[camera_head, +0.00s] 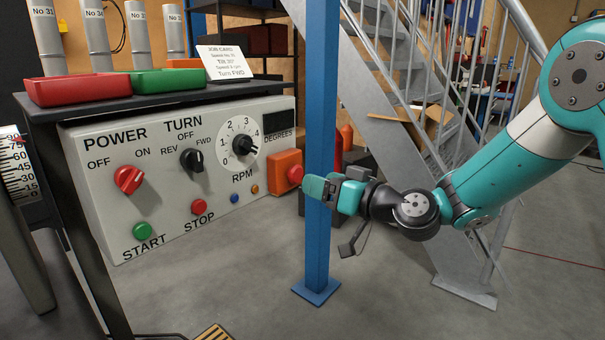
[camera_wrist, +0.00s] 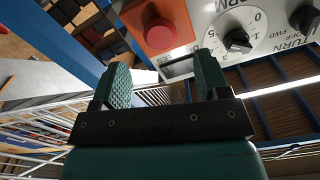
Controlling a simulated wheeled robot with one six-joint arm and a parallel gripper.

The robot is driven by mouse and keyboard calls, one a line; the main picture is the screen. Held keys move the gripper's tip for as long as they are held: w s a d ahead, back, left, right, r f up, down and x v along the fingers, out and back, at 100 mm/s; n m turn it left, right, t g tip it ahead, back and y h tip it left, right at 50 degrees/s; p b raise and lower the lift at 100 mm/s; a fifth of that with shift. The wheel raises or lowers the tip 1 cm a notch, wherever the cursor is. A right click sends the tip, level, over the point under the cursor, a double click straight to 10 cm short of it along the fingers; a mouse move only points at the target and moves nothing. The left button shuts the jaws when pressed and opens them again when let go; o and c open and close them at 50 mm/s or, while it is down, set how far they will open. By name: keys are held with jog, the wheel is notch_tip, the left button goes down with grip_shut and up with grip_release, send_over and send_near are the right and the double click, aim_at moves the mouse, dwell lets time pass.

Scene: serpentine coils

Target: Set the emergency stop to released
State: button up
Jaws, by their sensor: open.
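The emergency stop is a red mushroom button (camera_head: 295,175) on an orange box (camera_head: 284,160) at the right end of the grey control panel (camera_head: 95,180). In the wrist view the red button (camera_wrist: 159,33) and orange box (camera_wrist: 182,14) show at the top, beyond the fingertips. My gripper (camera_head: 308,190) is just right of and slightly below the button in the head view, with the blue post behind it. In the wrist view my gripper (camera_wrist: 162,75) has its fingers apart and nothing between them. I cannot tell whether the button is pressed in.
The blue post (camera_head: 320,110) stands close beside the orange box. The panel carries a red power knob (camera_head: 129,180), a black turn knob (camera_head: 192,160), an RPM dial (camera_head: 241,143), a green start button (camera_head: 142,231) and a red stop button (camera_head: 199,207). Metal stairs (camera_head: 400,130) stand behind.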

aim_at(298, 176)
jog(key=x, duration=0.5)
jog(key=shift+w+a, duration=0.2)
